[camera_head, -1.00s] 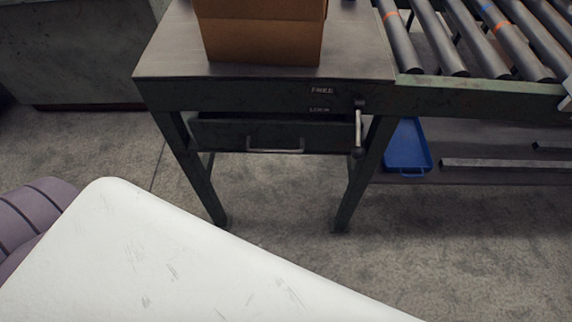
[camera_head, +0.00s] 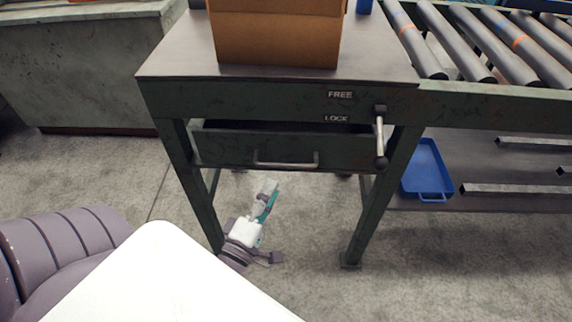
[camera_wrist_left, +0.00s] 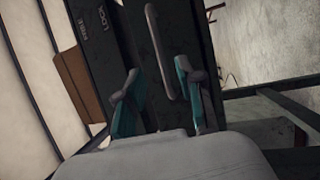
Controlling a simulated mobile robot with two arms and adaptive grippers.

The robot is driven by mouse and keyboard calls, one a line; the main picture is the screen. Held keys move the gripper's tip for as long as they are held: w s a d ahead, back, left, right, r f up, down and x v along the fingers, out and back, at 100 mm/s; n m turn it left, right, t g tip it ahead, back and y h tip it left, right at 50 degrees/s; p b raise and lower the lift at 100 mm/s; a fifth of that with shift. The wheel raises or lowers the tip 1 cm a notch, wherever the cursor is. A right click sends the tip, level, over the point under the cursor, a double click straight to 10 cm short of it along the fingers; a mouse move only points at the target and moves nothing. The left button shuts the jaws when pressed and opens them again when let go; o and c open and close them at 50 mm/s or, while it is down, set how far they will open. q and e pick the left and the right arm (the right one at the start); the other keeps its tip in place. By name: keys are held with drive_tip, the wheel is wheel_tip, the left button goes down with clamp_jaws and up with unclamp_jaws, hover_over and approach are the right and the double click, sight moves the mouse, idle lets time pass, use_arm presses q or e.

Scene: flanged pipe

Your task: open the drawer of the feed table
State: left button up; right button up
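The feed table (camera_head: 165,62) is dark green with a metal top. Its drawer (camera_head: 225,149) has a metal bar handle (camera_head: 286,164), and a dark gap shows above the drawer front. A lever (camera_head: 380,135) hangs downward beside the FREE and LOCK labels. My left gripper (camera_head: 268,197) is open below the handle. In the left wrist view, its teal fingers (camera_wrist_left: 160,92) are apart, with the handle (camera_wrist_left: 160,50) ahead and roughly between them; I see no grasp. My right gripper is not in view.
A cardboard box (camera_head: 277,38) stands on the table top. A roller conveyor (camera_head: 480,40) joins at the right, with a blue tray (camera_head: 428,170) on the shelf below. Table legs (camera_head: 366,215) flank my gripper. The floor in front is clear.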

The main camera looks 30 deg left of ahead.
sight(285, 164)
use_arm(q)
drive_tip(key=x, duration=0.8)
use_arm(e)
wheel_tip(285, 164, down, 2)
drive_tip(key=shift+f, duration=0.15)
use_arm(q)
drive_tip(key=shift+d, duration=0.1)
clamp_jaws()
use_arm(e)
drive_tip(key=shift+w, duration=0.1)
